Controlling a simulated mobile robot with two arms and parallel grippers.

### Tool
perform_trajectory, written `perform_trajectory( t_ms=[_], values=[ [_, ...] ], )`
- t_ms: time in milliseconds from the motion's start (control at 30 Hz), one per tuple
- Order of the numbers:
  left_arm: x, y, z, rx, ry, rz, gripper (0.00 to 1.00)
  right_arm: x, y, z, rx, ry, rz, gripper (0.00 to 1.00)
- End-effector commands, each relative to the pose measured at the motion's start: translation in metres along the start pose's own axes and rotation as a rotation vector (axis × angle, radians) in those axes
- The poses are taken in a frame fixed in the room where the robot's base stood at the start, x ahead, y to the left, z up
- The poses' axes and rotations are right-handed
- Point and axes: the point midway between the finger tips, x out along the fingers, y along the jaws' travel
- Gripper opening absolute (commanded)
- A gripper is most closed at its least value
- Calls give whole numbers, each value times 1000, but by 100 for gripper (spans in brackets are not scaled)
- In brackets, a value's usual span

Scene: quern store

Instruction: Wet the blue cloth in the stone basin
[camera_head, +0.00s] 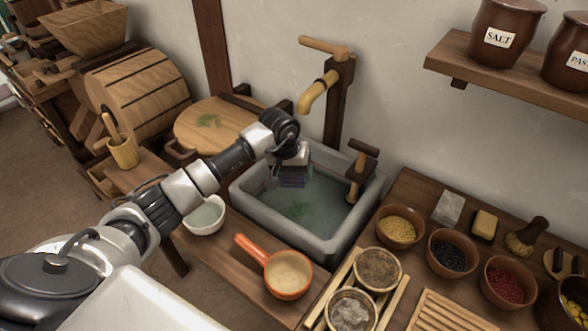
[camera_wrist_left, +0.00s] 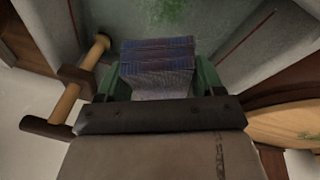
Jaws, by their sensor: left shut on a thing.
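The stone basin (camera_head: 245,205) is a grey rectangular trough holding greenish water with some green matter in it. My left gripper (camera_head: 294,172) is over the basin, pointing down. It is shut on the blue cloth (camera_head: 292,182), a folded, dark blue-purple striped piece. In the left wrist view the cloth (camera_wrist_left: 158,58) sits between the two green-edged fingers (camera_wrist_left: 160,85), with the basin water (camera_wrist_left: 190,12) beyond it. I cannot tell whether the cloth's lower edge touches the water. My right gripper is not in view.
A wooden spout (camera_head: 318,92) stands behind the basin, and a wooden tap handle (camera_head: 360,170) is at its right rim. A white bowl (camera_head: 204,217) and an orange pan (camera_head: 288,275) stand in front. Several bowls of grains, such as the yellow one (camera_head: 400,228), crowd the right counter.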

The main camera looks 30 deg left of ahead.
Motion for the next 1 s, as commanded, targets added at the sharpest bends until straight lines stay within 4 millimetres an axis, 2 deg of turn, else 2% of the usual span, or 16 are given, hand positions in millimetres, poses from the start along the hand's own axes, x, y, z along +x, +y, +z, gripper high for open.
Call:
perform_trajectory(
  t_ms=[33, 633, 800, 1000],
  values=[
    [10, -3, 1, 0, 2, -2, 49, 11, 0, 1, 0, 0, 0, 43],
    [68, -13, 10, -1, 2, -1, 49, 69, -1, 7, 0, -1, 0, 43],
    [80, -15, 12, -1, 1, 0, 49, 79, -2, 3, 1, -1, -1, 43],
    [82, -15, 12, -1, 1, 0, 49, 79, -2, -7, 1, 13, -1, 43]
  ],
)
